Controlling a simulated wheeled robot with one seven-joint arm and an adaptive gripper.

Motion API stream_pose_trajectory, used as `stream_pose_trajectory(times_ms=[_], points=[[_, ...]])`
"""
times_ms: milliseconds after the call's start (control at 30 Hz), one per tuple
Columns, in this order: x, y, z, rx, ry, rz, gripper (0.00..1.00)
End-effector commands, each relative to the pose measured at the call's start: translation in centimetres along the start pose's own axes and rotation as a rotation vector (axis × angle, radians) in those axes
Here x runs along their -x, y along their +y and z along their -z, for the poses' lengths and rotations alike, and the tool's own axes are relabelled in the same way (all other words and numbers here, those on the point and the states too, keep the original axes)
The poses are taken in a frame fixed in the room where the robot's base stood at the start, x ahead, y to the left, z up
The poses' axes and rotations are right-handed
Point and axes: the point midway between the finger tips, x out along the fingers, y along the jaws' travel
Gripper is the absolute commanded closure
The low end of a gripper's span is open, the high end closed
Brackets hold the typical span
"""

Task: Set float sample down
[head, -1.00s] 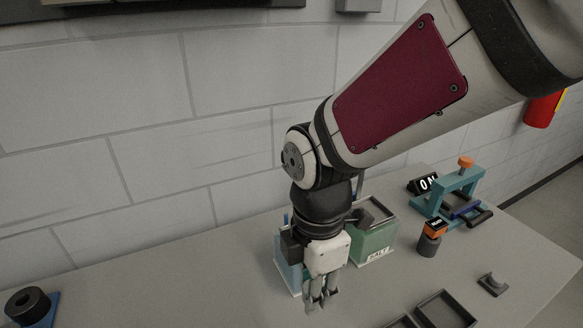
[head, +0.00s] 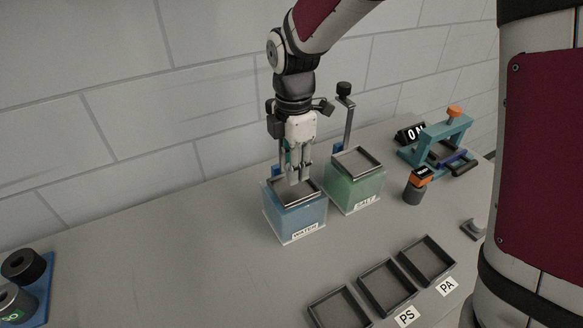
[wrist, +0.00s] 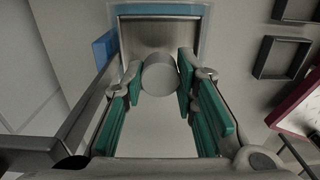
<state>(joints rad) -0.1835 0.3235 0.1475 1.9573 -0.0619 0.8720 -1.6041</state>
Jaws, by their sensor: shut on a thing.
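My gripper (head: 298,180) points down over the blue tank labelled WATER (head: 298,220), its fingertips at about the height of the tank's top in the head view. In the wrist view my gripper (wrist: 158,76) is shut on a pale grey cylinder, the float sample (wrist: 160,74), held between the two fingertips. The grey tray-like top of the water tank (wrist: 160,33) lies beyond the sample, inside a blue rim. I cannot tell whether the sample touches it. In the head view the fingers hide the sample.
A green tank labelled SALT (head: 355,190) stands close on the right, with a dark-knobbed post (head: 345,110) behind it. Several shallow dark trays (head: 387,287) lie in front right. A teal press-like frame (head: 438,150) and an orange-topped device (head: 417,187) stand further right. The table's left middle is clear.

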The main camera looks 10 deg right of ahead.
Motion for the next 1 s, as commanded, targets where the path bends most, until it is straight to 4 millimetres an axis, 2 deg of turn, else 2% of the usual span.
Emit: stream_pose_trajectory(times_ms=[200, 300, 700, 733, 1000], points=[[-2.6, -0.1, 0.1, 0.002, 0.000, 0.005, 0.92], [-3.3, 0.0, 0.0, 0.001, 0.000, 0.001, 0.92], [-3.8, 0.0, 0.0, 0.000, 0.000, 0.002, 0.92], [-3.8, 0.0, 0.0, 0.000, 0.000, 0.001, 0.67], [-3.7, 0.0, 0.0, 0.000, 0.000, 0.001, 0.65]])
